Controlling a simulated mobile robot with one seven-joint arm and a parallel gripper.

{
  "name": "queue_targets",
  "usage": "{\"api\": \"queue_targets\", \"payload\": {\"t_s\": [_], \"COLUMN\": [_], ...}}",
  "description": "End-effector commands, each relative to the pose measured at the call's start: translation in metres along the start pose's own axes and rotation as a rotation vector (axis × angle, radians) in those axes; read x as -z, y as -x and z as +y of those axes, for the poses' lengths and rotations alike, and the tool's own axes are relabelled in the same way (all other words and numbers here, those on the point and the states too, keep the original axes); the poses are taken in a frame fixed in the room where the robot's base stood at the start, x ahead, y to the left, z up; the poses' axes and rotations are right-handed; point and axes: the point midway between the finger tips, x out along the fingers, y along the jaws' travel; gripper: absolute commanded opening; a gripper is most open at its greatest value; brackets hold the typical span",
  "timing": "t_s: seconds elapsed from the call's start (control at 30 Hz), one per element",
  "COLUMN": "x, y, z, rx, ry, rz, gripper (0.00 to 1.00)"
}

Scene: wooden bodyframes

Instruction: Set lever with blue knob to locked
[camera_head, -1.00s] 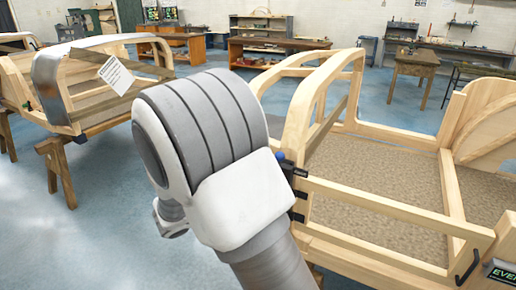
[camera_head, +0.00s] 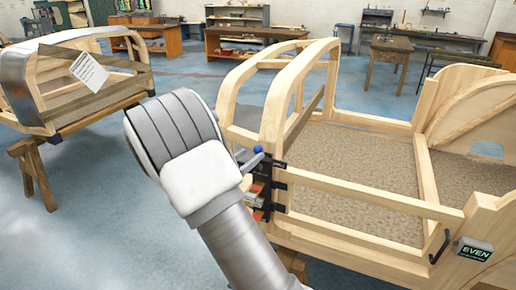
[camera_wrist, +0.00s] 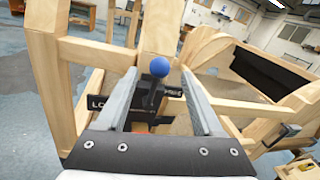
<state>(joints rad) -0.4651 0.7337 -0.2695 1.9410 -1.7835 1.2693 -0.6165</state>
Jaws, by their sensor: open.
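The lever with the blue knob (camera_wrist: 160,67) stands up at the middle of the wrist view, on a dark stem. In the head view the blue knob (camera_head: 257,149) shows at the near post of the wooden bodyframe (camera_head: 360,195), by a black bracket (camera_head: 263,180). A black plate (camera_wrist: 98,104) with white letters starting "LO" lies left of the stem; the rest is hidden. My gripper (camera_wrist: 160,75) is open, with one finger on each side of the knob in the picture. I cannot tell whether either finger touches it. My arm hides most of the gripper in the head view.
Wooden rails and posts of the bodyframe surround the lever closely. A sign reading "EVEN" (camera_head: 474,249) is at its right end. Another bodyframe (camera_head: 75,75) stands at the left on a trestle (camera_head: 35,170). Open blue floor lies between them. Workbenches stand along the back.

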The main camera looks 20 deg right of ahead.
Motion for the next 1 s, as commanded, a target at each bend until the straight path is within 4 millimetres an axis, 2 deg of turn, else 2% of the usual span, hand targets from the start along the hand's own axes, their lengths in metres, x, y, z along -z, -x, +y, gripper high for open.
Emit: {"api": "queue_targets", "payload": {"t_s": [0.1, 0.3, 0.67, 0.77, 1.0], "x": [0.000, 0.000, 0.000, 0.000, 0.000], "y": [-0.024, -0.046, -0.051, -0.051, -0.051], "z": [-0.001, 0.000, 0.000, 0.000, 0.000], "rx": [0.003, 0.000, -0.001, -0.001, -0.001], "ry": [0.001, 0.000, 0.000, 0.000, 0.000], "rz": [0.000, 0.000, 0.000, 0.000, 0.000], "gripper": [0.69, 0.69, 0.69, 0.54, 0.11]}}
